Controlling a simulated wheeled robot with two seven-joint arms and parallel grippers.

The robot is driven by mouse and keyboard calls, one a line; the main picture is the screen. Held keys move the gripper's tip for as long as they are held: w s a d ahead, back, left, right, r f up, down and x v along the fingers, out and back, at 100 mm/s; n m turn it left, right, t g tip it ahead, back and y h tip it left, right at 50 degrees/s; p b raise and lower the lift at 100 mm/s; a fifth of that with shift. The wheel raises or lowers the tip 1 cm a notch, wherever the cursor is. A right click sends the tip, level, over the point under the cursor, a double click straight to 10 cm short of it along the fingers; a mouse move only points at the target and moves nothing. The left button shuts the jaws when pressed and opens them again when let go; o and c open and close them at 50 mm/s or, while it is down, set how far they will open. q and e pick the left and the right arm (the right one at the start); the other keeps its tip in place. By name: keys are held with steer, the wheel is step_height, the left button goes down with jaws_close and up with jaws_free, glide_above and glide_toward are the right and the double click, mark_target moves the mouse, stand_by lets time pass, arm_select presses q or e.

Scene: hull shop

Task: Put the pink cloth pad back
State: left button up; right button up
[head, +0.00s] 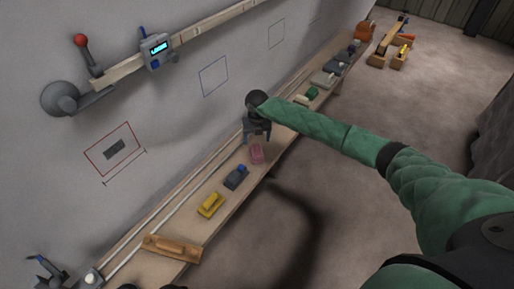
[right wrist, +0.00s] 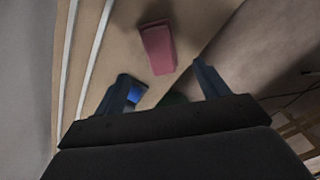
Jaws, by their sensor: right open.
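The pink cloth pad (head: 257,154) lies on the long wooden shelf (head: 214,228) along the wall, between a grey block with a blue part and the spot under my right gripper. My right gripper (head: 257,133) is open and empty, above the shelf by the pad. In the right wrist view the pink pad (right wrist: 158,47) lies on the shelf board near its edge, beyond the open fingertips (right wrist: 164,80) and not between them.
On the shelf are a wooden float (head: 171,248), a yellow-handled tool (head: 210,205), a grey block with blue (head: 236,178), and several tools farther along. A red-knobbed arm (head: 82,60) and a gauge (head: 156,48) are on the wall rail.

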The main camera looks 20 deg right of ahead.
steer(key=s+a+r+t+y, duration=0.1)
steer(key=s+a+y, duration=0.35)
steer(key=a, duration=0.55)
steer(key=s+a+r+y, duration=0.1)
steer(key=s+a+y, duration=0.3)
steer(key=a, duration=0.7)
steer(key=s+a+r+m+t+y, duration=0.2)
steer(key=a+r+m+t+y, duration=0.4)
steer(key=r+m+t+y, duration=0.25)
steer(key=s+d+f+m+t+h, duration=0.2)
steer(key=s+d+f+m+h, duration=0.3)
steer(key=d+f+m+h, duration=0.4)
steer(key=s+d+f+m+t+h, duration=0.2)
steer(key=s+d+f+m+h, duration=0.25)
steer(key=d+m+h, duration=0.5)
arm_select(q)
step_height(320, 180, up, 3)
steer(key=shift+w+d+r, duration=0.1)
arm_select(e)
steer(key=s+f+m+g, duration=0.2)
steer(key=s+f+g, duration=0.2)
steer(key=s, duration=0.5)
steer(key=s+f+m+g+y, duration=0.1)
steer(key=s+f+g, duration=0.3)
steer(key=s, duration=0.6)
steer(key=s+d+f+m+g+y, duration=0.1)
steer(key=s+f+g, duration=0.3)
steer(key=s, duration=0.6)
steer(key=shift+f+m, duration=0.35)
steer(key=shift+m, duration=0.45)
